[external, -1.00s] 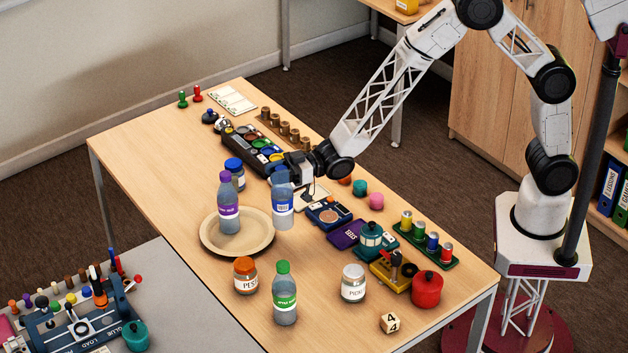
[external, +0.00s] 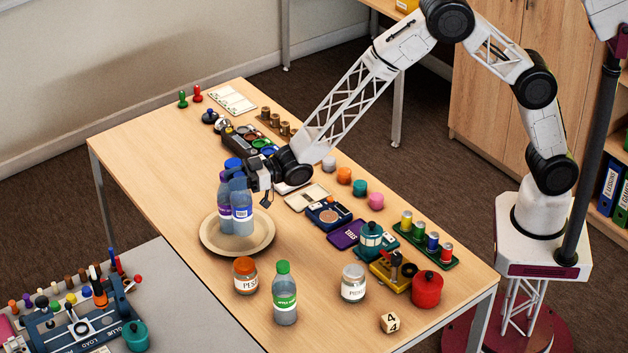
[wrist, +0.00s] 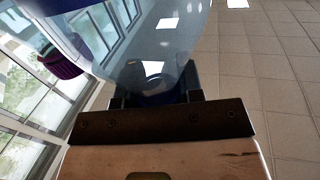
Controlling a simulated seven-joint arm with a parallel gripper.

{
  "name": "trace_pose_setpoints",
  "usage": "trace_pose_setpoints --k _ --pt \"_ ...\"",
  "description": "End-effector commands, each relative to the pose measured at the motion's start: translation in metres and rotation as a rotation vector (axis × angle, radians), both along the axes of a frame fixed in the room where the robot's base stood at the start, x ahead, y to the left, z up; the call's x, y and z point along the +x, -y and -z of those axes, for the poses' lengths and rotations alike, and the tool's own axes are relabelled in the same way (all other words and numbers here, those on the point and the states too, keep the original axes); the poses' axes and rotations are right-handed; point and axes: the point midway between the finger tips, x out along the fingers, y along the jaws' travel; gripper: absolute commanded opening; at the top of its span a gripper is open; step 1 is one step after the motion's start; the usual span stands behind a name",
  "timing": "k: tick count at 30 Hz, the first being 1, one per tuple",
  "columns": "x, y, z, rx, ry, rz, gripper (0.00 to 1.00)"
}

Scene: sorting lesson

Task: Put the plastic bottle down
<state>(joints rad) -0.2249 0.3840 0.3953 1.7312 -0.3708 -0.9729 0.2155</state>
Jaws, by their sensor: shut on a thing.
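The plastic bottle (external: 243,213), clear with a blue and white label, is upright in my gripper (external: 254,177). My gripper is shut on its upper part. The bottle stands over the round beige plate (external: 262,244), right beside a purple-labelled bottle (external: 225,213) and partly in front of it. I cannot tell whether its base touches the plate or whether the two bottles touch. In the wrist view the held bottle (wrist: 150,45) fills the top middle between my gripper's fingers (wrist: 152,92). The other bottle's purple cap (wrist: 60,63) shows at left.
An orange-lidded jar (external: 245,276), a green-capped bottle (external: 285,293) and a white-lidded jar (external: 353,284) stand in front. The table's left part is clear.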

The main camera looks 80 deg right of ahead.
Motion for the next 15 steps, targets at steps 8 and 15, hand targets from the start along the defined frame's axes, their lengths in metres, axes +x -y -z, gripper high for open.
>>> trace_pose_setpoints --k 8,15 --pt "0.0007 -0.0002 0.0 0.0 0.0 0.0 0.01" --pt "0.0006 0.0 0.0094 -0.001 -0.001 0.0 0.01"
